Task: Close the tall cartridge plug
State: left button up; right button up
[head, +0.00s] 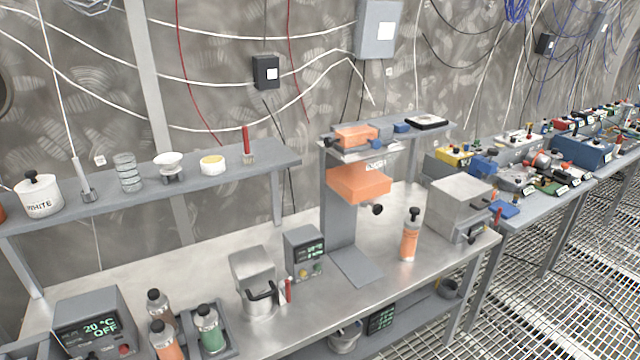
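A tall cartridge (409,243) with an orange body and a grey upper part stands upright on the steel bench, right of the orange-headed press stand. A black knob-like plug (414,213) sits at its top; at this size I cannot tell whether it is fully seated. Similar cartridges stand at the bench's front left: an orange one (165,342), a green one (209,330) and a brownish one (158,305), each with a black top. Neither of my grippers is in view.
The press stand (340,205) rises left of the tall cartridge, and a grey metal box (460,206) stands to its right. A lidded metal pot (255,285) and a small display unit (305,255) are farther left. Bare bench lies in front of the cartridge.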

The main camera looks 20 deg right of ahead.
aim_at(415, 211)
jog(key=z, duration=1.25)
